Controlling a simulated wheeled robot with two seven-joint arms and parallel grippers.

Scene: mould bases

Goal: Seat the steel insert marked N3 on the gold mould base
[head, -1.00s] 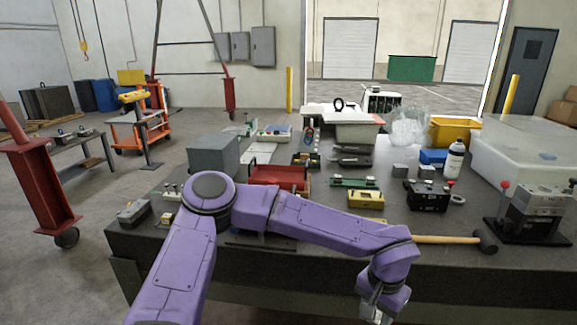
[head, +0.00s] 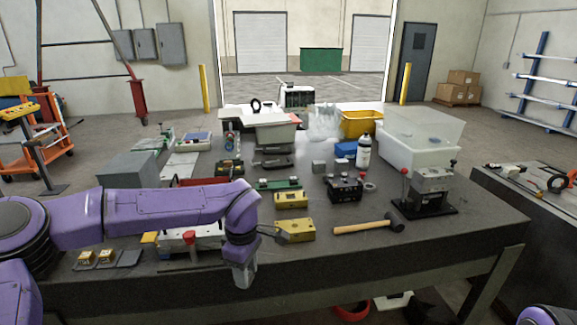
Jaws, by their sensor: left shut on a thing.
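My left gripper (head: 243,275) points down at the table's front edge, left of the nearer gold block. It is shut on a small grey piece that I can barely tell from the fingers; no marking is readable. A gold block (head: 295,231) lies on the table just right of my left wrist. A yellow-gold block (head: 291,199) with dark holes on top sits behind it. I cannot tell which one is the gold mould base. No N3 mark can be read anywhere. My right gripper is out of view; only a bit of purple arm shows at bottom right.
A hammer (head: 368,225) lies right of the gold block, before a toggle press (head: 431,190). A black block (head: 345,188), a green block (head: 279,184) and a small grey block (head: 319,166) stand behind. A grey box (head: 134,171) is at left. The front right tabletop is clear.

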